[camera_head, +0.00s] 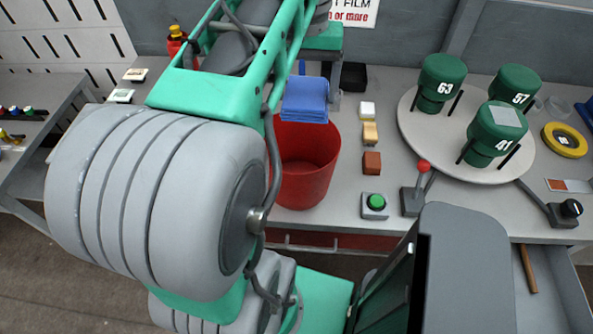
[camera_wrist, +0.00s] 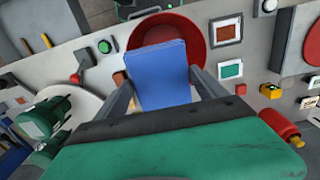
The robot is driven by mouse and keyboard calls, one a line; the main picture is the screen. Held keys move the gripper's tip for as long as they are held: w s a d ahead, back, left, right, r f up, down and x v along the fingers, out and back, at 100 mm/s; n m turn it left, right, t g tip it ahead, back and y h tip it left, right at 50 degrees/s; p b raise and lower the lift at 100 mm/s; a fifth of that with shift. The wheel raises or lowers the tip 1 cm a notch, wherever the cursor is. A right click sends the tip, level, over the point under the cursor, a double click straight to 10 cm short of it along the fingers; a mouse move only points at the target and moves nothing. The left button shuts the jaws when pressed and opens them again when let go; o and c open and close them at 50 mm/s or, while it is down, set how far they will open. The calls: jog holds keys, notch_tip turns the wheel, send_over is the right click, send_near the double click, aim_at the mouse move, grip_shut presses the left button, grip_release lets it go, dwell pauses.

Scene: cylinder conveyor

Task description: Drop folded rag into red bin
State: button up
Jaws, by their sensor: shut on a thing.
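The folded blue rag (camera_head: 306,101) is held above the far rim of the red bin (camera_head: 308,185) in the head view. In the wrist view the rag (camera_wrist: 160,75) sits between the two fingers of my gripper (camera_wrist: 160,88), which is shut on it. The red bin (camera_wrist: 196,36) lies beyond the rag there, with part of its opening covered by the rag. In the head view my arm hides the left part of the bin, and the gripper's fingertips are not clear. The bin's inside that shows is empty.
A turntable (camera_head: 410,130) with green numbered cylinders (camera_head: 443,80) stands right of the bin. Several small blocks (camera_head: 371,162), a green button (camera_head: 376,202) and a red-knobbed lever (camera_head: 423,167) sit between them.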

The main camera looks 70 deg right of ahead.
jog(key=shift+s+f, duration=0.2)
notch_tip(320, 180, down, 6)
jog(key=b, duration=0.6)
jog(key=shift+r, duration=0.2)
jog(key=o, duration=1.3)
jog(key=shift+r, duration=0.15)
notch_tip(320, 180, up, 6)
jog(key=p, duration=0.5)
jog(key=shift+r, duration=0.8)
